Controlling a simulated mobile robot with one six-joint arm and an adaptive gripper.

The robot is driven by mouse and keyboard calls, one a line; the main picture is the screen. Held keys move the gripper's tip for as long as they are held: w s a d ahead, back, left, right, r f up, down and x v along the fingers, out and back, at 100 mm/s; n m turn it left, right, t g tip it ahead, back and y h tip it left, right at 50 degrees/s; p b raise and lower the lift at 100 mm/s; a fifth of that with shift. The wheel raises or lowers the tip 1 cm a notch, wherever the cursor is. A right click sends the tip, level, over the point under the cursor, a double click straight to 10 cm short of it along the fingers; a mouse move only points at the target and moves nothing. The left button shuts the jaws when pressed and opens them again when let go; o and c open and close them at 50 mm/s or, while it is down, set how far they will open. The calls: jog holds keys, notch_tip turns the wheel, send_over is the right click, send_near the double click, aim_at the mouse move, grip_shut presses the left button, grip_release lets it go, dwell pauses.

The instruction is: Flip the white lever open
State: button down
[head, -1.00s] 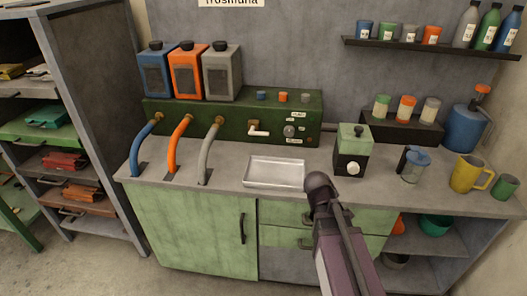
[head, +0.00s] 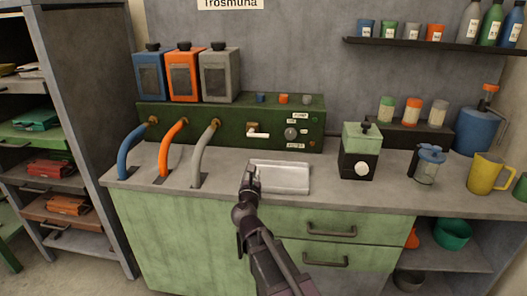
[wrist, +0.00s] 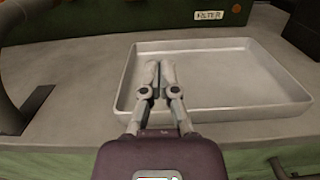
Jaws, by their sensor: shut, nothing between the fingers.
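The white lever (head: 259,134) sticks out sideways to the right from its brass mount on the front of the green panel box (head: 220,134). In the head view my gripper (head: 250,168) is in front of and below the lever, apart from it, near the left end of the metal tray. In the wrist view my gripper (wrist: 160,66) is shut and empty, its two fingertips together over the tray. The lever is out of the wrist view.
The shallow metal tray (head: 285,178) lies on the counter below the panel. Blue, orange and grey hoses (head: 205,150) curve down left of the lever. A green-and-black grinder-like box (head: 360,152) stands to the right. A dark knob (head: 291,133) sits right of the lever.

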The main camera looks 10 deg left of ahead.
jog(key=shift+a, duration=0.2)
jog(key=shift+w, duration=0.1)
jog(key=w, duration=1.2)
jog(key=w+r+p, duration=0.1)
jog(key=w, duration=0.5)
jog(key=shift+d, duration=0.35)
jog(key=shift+w+d, duration=0.1)
jog(key=shift+w, duration=0.75)
jog(key=shift+d, duration=0.2)
jog(key=shift+a, duration=0.1)
